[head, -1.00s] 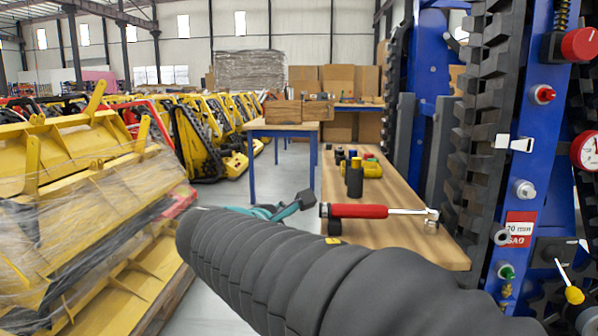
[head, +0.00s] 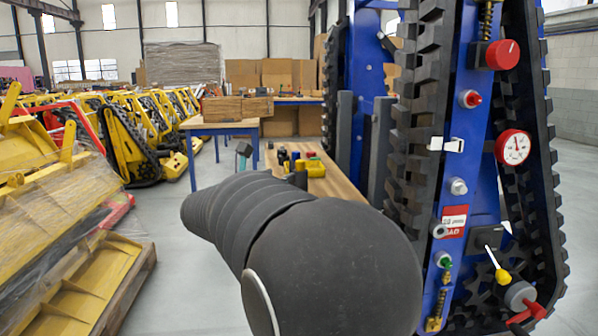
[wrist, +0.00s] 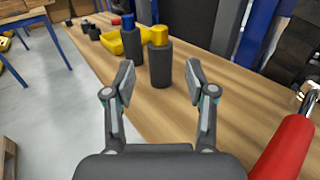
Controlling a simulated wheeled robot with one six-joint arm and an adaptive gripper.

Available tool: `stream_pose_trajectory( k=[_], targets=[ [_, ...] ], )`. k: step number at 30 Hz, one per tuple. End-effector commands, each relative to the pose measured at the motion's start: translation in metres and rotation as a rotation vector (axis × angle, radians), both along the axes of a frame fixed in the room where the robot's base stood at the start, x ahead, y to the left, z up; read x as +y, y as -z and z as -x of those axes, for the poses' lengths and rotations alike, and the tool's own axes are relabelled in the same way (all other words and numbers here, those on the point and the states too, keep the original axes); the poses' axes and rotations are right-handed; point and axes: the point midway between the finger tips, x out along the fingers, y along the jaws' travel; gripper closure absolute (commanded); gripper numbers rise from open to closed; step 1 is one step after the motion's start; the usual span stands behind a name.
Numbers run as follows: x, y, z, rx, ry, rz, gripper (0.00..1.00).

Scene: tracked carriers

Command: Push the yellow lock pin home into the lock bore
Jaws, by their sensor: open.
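A yellow-tipped piece with a thin pale rod (head: 502,276) sits low on the blue face of the tracked carrier (head: 480,110), at the right of the head view. I cannot clearly make out the lock bore. My gripper (wrist: 159,72) is open and empty in the wrist view, above the wooden bench and well left of the carrier. In the head view my arm hides most of it.
A red knob (head: 503,54) and a gauge (head: 513,147) stick out from the carrier. Yellow machines line the left.

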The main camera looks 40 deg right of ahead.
Motion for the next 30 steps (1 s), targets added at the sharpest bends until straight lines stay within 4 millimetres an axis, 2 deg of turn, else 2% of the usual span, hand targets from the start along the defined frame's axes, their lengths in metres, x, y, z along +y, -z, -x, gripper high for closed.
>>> stream_pose_trajectory(
  k=[3, 7, 17, 27, 30],
  targets=[
    [-0.024, 0.0, -0.007, 0.0, 0.006, -0.001, 0.44],
    [-0.043, 0.0, -0.013, -0.002, 0.007, -0.002, 0.44],
    [-0.06, -0.002, -0.02, -0.003, 0.005, -0.001, 0.44],
    [-0.1, -0.006, -0.036, -0.002, 0.006, -0.002, 0.44],
    [-0.103, -0.006, -0.038, -0.002, 0.003, -0.002, 0.44]
  ],
)
